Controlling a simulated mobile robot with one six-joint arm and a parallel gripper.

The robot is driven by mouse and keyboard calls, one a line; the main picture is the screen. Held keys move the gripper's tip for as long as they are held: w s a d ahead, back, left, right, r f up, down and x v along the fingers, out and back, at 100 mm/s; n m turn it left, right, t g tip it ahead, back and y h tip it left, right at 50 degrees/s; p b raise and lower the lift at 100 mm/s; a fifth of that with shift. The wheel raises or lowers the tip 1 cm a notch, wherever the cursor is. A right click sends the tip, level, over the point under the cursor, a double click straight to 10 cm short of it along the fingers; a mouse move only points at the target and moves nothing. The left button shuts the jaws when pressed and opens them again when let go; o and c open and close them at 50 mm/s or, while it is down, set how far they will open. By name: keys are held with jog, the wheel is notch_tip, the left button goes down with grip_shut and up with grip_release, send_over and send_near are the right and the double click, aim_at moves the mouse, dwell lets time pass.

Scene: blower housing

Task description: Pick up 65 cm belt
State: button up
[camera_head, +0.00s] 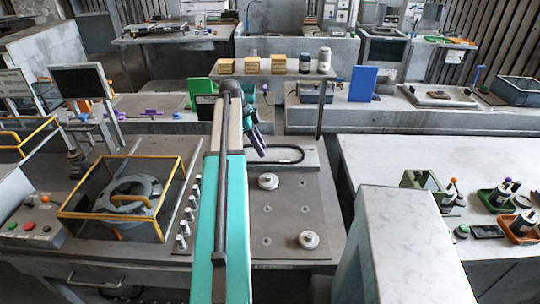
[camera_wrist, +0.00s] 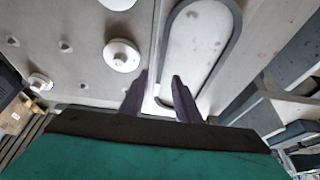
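The belt is a dark, long closed loop (camera_head: 302,154) lying flat on a pale surface behind the plate with the pulleys. In the wrist view the belt (camera_wrist: 229,46) runs away from my gripper, its near end partly hidden by the fingers. Which length of belt it is cannot be read. In the head view my gripper (camera_head: 257,142) points down near the left end of the loop. Whether the fingers touch the belt cannot be told.
A white pulley (camera_head: 268,181) and another pulley (camera_head: 309,240) stand on the grey plate (camera_head: 285,215). A shelf (camera_head: 285,72) with yellow blocks and jars stands behind the belt. A yellow-framed guard (camera_head: 120,195) is at left. A pale block (camera_head: 410,240) stands front right.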

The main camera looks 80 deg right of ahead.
aim_at(268, 161)
jog(key=shift+p+x, duration=1.25)
jog(key=shift+x, duration=1.3)
jog(key=shift+w, duration=0.1)
grip_shut()
